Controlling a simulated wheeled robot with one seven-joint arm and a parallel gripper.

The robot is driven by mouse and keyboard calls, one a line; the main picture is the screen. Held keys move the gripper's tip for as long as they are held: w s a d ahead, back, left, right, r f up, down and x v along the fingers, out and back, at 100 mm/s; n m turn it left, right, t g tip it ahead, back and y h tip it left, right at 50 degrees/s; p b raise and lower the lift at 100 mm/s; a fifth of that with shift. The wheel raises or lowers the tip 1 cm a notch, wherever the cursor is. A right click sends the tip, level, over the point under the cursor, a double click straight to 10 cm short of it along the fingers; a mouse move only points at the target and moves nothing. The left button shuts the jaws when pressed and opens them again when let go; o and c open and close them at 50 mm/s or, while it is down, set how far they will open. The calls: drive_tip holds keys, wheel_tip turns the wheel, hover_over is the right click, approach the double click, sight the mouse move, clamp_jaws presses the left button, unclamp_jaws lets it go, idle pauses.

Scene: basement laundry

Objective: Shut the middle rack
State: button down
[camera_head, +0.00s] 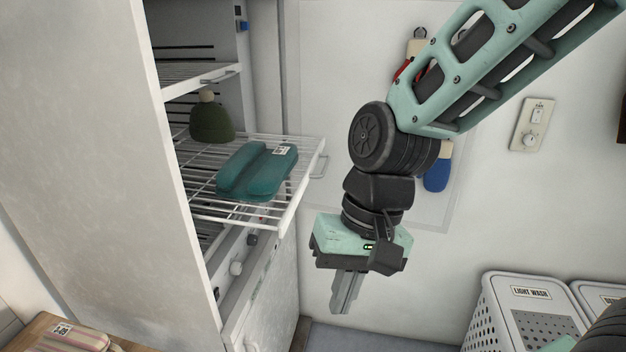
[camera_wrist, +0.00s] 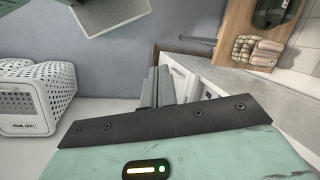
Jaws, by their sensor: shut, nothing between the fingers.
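The middle rack (camera_head: 249,215) is a white wire shelf pulled partway out of a tall white cabinet (camera_head: 105,120), with a handle loop (camera_head: 320,166) at its front edge. A folded teal cloth (camera_head: 243,183) with a white tag and a dark green knit hat (camera_head: 212,120) with a tan pompom rest on it. My gripper (camera_head: 346,292) is shut and empty. It points down in front of the cabinet, to the right of the rack and apart from it. In the wrist view its closed fingers (camera_wrist: 158,87) show at the centre; the rack cannot be made out there.
An upper rack (camera_head: 205,76) sits inside the cabinet above. Knobs (camera_head: 237,268) and a lower door (camera_head: 262,310) are below. A white basket labelled "LIGHT WASH" (camera_head: 530,292) stands at lower right. A wooden surface with striped folded cloth (camera_head: 75,338) is at lower left. Items hang on the back wall.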

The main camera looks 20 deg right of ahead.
drive_tip(key=w+d+r+m+t+y+p, duration=0.25)
drive_tip(key=w+d+m, duration=0.45)
drive_tip(key=w+m, duration=0.4)
drive_tip(key=w+d+r+m+t+y+p, duration=0.2)
drive_tip(key=w+d+r+m+t+p, duration=0.15)
drive_tip(key=w+d+m, duration=0.55)
drive_tip(key=w+a+f+m+p, duration=0.1)
drive_tip(key=w+a+f, duration=0.2)
drive_tip(key=a+f, duration=0.1)
drive_tip(key=w+a+f+m+p, duration=0.1)
drive_tip(key=w+a+f+p, duration=0.1)
drive_tip(key=a, duration=0.5)
drive_tip(key=shift+w+a+f+m, duration=0.2)
drive_tip(key=shift+w+f+m, duration=0.2)
drive_tip(key=shift+w+f, duration=0.45)
drive_tip(key=shift+a, duration=0.1)
